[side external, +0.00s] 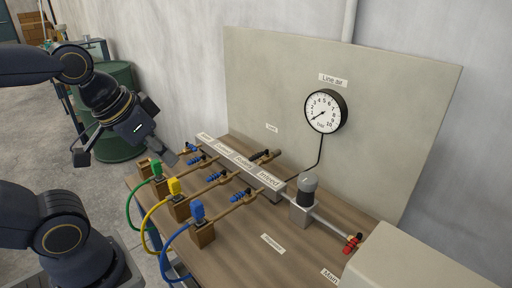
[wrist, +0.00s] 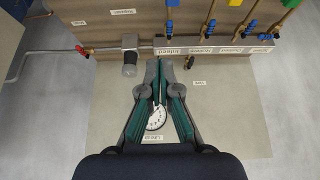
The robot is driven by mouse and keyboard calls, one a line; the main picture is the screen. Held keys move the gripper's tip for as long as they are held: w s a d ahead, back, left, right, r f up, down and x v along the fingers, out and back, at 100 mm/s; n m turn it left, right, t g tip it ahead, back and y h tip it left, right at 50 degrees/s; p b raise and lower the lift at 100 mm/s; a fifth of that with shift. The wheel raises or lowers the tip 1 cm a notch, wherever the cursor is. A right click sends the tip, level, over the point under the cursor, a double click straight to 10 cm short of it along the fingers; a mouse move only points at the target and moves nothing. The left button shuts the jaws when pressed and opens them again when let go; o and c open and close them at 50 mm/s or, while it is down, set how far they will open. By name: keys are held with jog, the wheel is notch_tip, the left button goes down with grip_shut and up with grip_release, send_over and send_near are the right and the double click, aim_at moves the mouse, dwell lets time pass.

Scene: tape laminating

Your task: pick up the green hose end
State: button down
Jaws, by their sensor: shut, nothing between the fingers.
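The green hose end (side external: 157,168) stands upright on a small wooden block at the left end of the bench, with its green hose (side external: 130,205) curving down over the front edge. At the top right of the wrist view, a bit of green (wrist: 291,3) shows at the picture's edge. My gripper (wrist: 165,64) is shut and empty.
A yellow hose end (side external: 174,186) and a blue hose end (side external: 197,211) stand beside the green one on their own blocks. Brass pipes with blue fittings lead to a labelled manifold (side external: 268,184). A pressure gauge (side external: 325,111) hangs on the back panel (side external: 400,90).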

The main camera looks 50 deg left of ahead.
dwell(0.4)
jog(key=c, duration=0.8)
grip_release()
